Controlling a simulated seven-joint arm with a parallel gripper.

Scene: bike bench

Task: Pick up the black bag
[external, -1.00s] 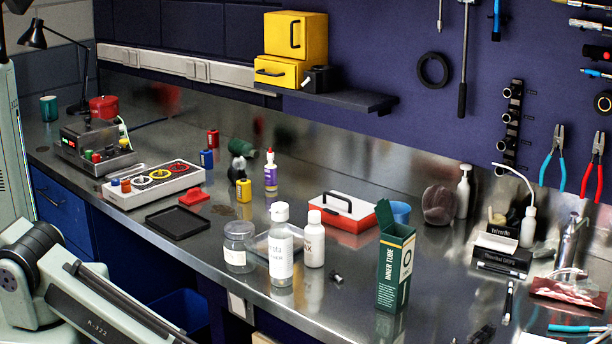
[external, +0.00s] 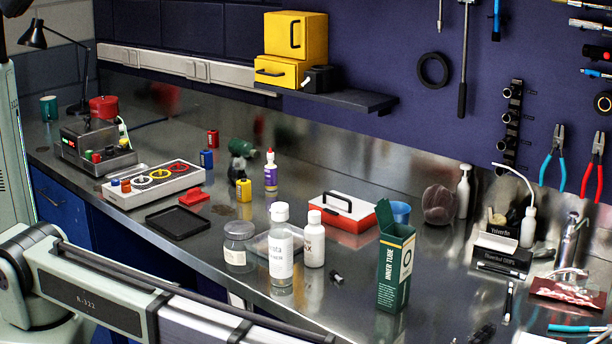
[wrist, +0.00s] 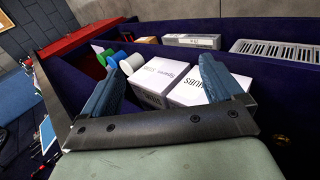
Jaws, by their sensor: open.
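I cannot pick out a black bag with certainty in either view. A small black boxy item (external: 318,78) sits on the wall shelf beside the yellow boxes, but I cannot tell what it is. My gripper (wrist: 158,82) shows in the wrist view with its two blue-grey fingers spread wide apart. White printed boxes (wrist: 158,77) lie beyond and between the fingers, in a dark blue walled compartment. I see nothing held. In the external view only my arm shows, at the lower left, and the gripper is out of frame.
Dark blue dividers (wrist: 262,82) and a red edge (wrist: 82,40) surround the white boxes; coloured rolls (wrist: 122,62) lie beside them. On the metal bench stand white bottles (external: 281,250), a green inner tube box (external: 396,268), a black tray (external: 178,222) and a red-and-white case (external: 345,220).

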